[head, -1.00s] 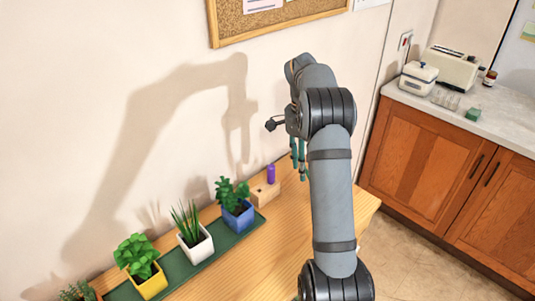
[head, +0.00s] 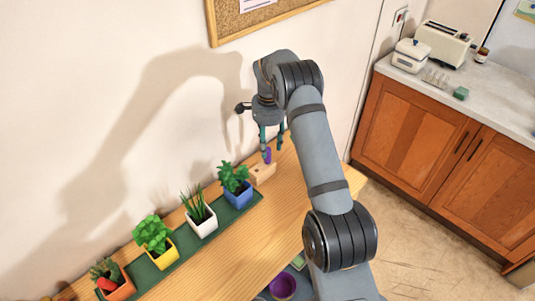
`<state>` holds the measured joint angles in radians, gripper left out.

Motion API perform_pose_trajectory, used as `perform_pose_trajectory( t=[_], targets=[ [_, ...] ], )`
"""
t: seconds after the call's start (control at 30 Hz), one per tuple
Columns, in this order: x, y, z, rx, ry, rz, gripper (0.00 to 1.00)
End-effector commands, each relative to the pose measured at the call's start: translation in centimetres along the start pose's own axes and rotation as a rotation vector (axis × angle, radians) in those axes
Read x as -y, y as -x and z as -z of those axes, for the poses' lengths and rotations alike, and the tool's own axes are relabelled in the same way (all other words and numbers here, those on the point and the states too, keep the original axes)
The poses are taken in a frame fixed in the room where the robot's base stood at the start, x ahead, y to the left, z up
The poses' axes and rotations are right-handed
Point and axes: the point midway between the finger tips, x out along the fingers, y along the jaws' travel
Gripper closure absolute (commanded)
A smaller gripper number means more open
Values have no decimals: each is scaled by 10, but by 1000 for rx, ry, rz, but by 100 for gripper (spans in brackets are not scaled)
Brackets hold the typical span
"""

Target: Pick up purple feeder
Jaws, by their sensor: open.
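The purple feeder (head: 267,155) is a small upright purple piece standing in a light wooden block (head: 263,174) on the wooden table, close to the wall. My gripper (head: 271,146) points down with its teal fingers apart, right at the feeder's upper part. One finger overlaps the feeder in the picture and partly hides it. I cannot tell whether the fingers touch it.
Potted plants in blue (head: 239,194), white (head: 203,222), yellow (head: 162,253) and orange (head: 117,284) pots stand on a green strip left of the block. A purple bowl (head: 283,286) shows below the table edge. The table front (head: 270,225) is clear.

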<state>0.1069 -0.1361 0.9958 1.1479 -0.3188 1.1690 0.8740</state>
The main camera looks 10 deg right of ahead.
Motion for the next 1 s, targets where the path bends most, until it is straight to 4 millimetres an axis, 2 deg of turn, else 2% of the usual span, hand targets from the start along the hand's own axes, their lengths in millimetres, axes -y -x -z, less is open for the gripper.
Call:
perform_pose_trajectory(
  t=[0.23,0.5,1.0],
  targets=[
    [0,-30,-3,1,0,-3,58],
    [1,-35,-3,0,0,0,58],
    [1,-34,-3,0,1,-1,87]
  ],
)
